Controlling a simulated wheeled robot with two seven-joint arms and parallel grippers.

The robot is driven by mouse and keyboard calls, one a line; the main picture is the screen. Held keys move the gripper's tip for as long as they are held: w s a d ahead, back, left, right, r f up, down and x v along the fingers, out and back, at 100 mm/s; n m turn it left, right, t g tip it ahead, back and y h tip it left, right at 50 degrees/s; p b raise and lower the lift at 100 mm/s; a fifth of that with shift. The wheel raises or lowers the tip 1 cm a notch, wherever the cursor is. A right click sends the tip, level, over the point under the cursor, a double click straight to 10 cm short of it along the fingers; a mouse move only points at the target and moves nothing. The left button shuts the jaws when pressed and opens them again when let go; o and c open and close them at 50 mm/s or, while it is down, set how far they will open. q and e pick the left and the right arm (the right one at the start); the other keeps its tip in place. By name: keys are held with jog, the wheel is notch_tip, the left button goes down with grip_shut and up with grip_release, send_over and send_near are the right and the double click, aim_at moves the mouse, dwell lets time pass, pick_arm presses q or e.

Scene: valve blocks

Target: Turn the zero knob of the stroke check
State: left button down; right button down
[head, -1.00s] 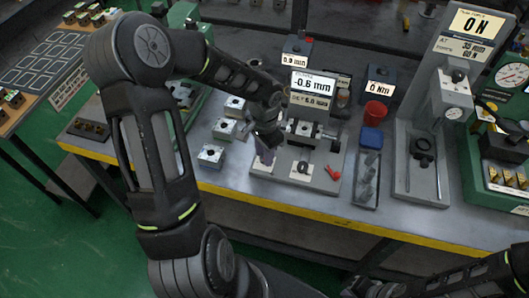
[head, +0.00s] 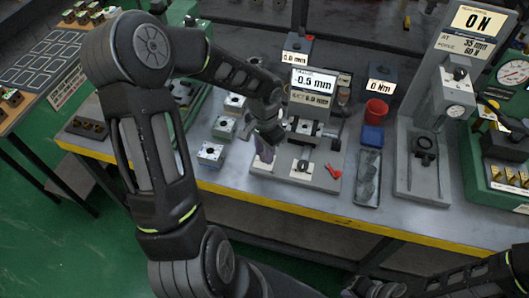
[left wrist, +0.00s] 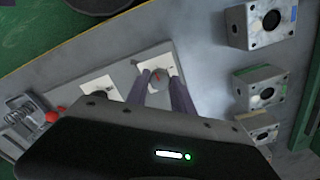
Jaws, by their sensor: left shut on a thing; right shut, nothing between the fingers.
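The stroke check (head: 318,178) is a grey bench device with a display (head: 311,82) that reads -0.5 mm. The zero knob (left wrist: 158,77) shows in the left wrist view as a small grey round knob with a red mark on a white plate. My left gripper (head: 264,152) reaches down to the base's left front, and its fingers are shut on this knob. In the head view the gripper hides the knob. A second, dark knob (head: 302,166) sits on another white plate to its right. My right gripper is out of view; only part of that arm shows at the lower right.
Several valve blocks (head: 211,154) stand left of the device. The yellow bench edge (head: 285,205) runs in front.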

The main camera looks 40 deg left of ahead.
pick_arm(q)
jog(key=n+b, duration=0.4)
jog(key=shift+w+f+n+b, duration=0.1)
jog(key=shift+f+n+b, duration=0.2)
jog(key=shift+b, duration=0.1)
jog(key=n+b, duration=0.2)
jog(key=n, duration=0.1)
jog(key=shift+r, duration=0.15)
jog(key=shift+r+n+b, duration=0.15)
jog(key=shift+n+b, duration=0.7)
jog(key=shift+n, duration=0.65)
jog(key=c, duration=1.1)
grip_release()
jog(key=shift+r, duration=0.1)
notch_tip(320, 180, up, 8)
jog(key=shift+f, duration=0.2)
